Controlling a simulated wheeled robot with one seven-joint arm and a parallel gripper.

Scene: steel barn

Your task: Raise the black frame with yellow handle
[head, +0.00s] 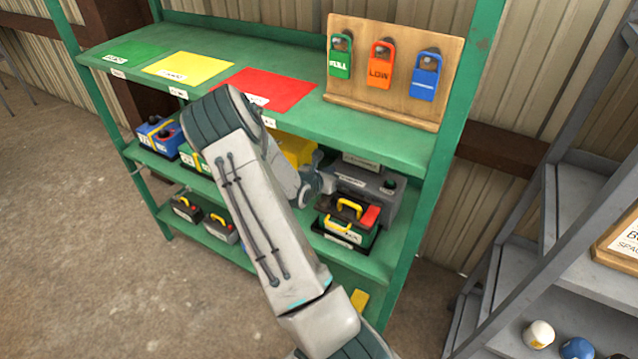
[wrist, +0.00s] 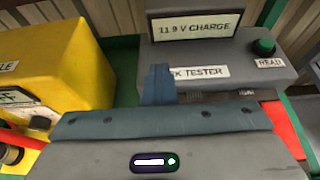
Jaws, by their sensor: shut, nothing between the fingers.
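In the head view, a black frame with a yellow handle (head: 349,206) sits over a green battery on the middle shelf, at the right, in front of the grey tester (head: 372,184). A red block (head: 371,216) is at its right end. My gripper (head: 318,178) is just left of and behind the handle, apart from it as far as I can see. In the wrist view my gripper (wrist: 157,84) has its fingers together and empty, in front of the tester (wrist: 220,72). The frame and handle are hidden there behind the gripper body; red shows at the right (wrist: 284,125).
A yellow unit (head: 292,148) stands left of the tester, with batteries (head: 160,135) further left. The green upper shelf (head: 225,62) overhangs them, with a padlock board (head: 395,70). More yellow-handled black batteries (head: 219,226) stand on the lower shelf. A grey rack is at right.

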